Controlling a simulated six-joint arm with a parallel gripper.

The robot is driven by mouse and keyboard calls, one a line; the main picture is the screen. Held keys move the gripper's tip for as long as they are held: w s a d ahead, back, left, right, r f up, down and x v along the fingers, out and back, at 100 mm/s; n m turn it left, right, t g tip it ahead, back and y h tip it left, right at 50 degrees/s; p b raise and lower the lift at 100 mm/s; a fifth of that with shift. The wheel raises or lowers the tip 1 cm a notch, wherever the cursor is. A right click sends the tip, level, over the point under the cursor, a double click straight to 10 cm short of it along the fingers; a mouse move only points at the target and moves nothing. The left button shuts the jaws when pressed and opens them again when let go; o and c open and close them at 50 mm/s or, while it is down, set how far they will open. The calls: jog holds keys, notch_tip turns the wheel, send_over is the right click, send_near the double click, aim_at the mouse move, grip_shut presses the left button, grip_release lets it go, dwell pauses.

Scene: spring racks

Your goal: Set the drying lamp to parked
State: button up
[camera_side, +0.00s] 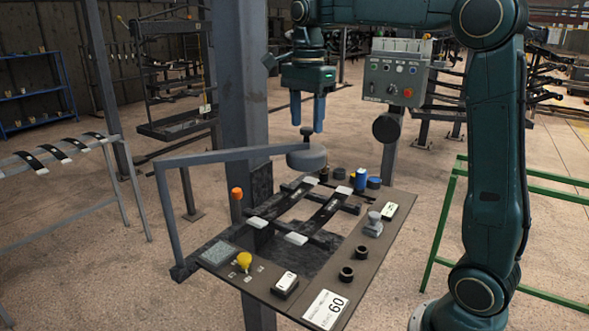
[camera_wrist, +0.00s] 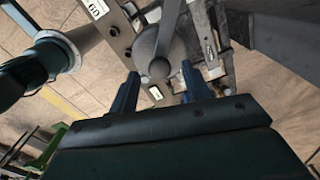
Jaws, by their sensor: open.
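The drying lamp is a grey swing arm (camera_side: 215,157) on an upright at the left edge of the bench plate. Its round grey head (camera_side: 306,157) hangs over the far end of the plate, near the dark leaf springs (camera_side: 325,213). A small knob (camera_side: 306,131) stands on top of the head. My gripper (camera_side: 308,130) is open and points down, with its blue fingers around or just above the knob; contact cannot be told. In the wrist view the lamp head (camera_wrist: 172,48) and its knob (camera_wrist: 160,69) show beyond the open fingers (camera_wrist: 158,75).
The bench plate (camera_side: 335,262) carries a yellow button (camera_side: 244,260), a white rocker switch (camera_side: 286,283), black rings, a grey knob (camera_side: 373,225) and a blue item (camera_side: 360,180). An orange-topped piece (camera_side: 237,194) stands near the lamp arm. A steel column (camera_side: 240,80) rises behind. A control box (camera_side: 395,78) hangs at the right.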

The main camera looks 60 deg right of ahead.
jog(key=shift+f, duration=0.6)
grip_shut()
jog(key=shift+s+a, duration=0.1)
jog(key=shift+s, duration=0.05)
jog(key=shift+s+a+m, duration=0.4)
jog(key=shift+s+a, duration=0.2)
jog(key=shift+s, duration=0.05)
jog(key=s+a+m, duration=0.4)
jog(key=a, duration=0.6)
jog(key=s+a+m, duration=0.4)
jog(key=s+a, duration=0.1)
jog(key=a, duration=0.4)
jog(key=shift+s+a, duration=0.3)
jog(key=shift+a, duration=0.05)
